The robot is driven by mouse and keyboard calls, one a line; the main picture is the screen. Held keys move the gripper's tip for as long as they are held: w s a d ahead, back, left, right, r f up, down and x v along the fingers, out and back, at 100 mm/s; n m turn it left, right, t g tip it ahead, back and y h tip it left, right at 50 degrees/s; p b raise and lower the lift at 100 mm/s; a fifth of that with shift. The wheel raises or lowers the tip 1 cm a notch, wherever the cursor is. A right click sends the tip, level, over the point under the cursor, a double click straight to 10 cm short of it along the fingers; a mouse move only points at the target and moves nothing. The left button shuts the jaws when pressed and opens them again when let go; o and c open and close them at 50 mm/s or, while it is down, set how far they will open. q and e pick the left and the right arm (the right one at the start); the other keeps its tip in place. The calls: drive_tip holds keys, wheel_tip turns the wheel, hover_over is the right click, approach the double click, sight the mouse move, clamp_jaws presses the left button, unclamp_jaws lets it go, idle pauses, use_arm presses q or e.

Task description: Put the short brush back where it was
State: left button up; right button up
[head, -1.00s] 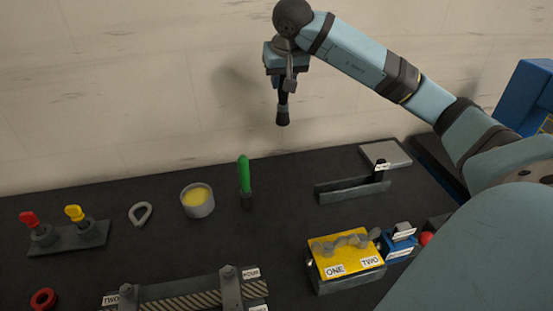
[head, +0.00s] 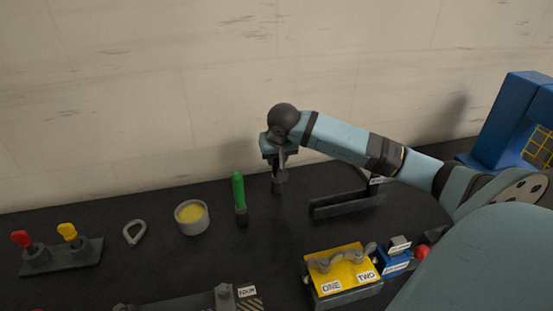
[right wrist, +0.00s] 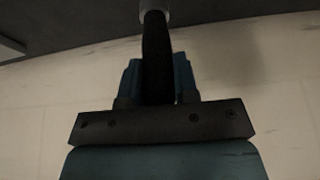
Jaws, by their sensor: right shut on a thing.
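My right gripper (head: 280,163) is shut on a dark, upright brush (head: 279,185), which I take to be the short brush. Its lower end is at or just above the black table, to the right of a green-handled brush (head: 239,188); I cannot tell whether it touches. In the right wrist view, the brush's dark handle (right wrist: 157,50) runs out from between the jaws (right wrist: 158,85) to a pale grey end near the top edge. My left gripper is not in view.
A cup with yellow contents (head: 192,217) and a grey ring (head: 134,232) stand to the left. A low grey rail (head: 345,205) is to the right. A yellow box (head: 340,268) with labels is in front. The wall rises behind the table.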

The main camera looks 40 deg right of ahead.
drive_tip(key=shift+f, duration=0.45)
drive_tip(key=shift+f, duration=0.15)
drive_tip(key=o, duration=0.9)
drive_tip(key=shift+r, duration=0.25)
drive_tip(key=v, duration=1.2)
drive_tip(key=shift+f, duration=0.1)
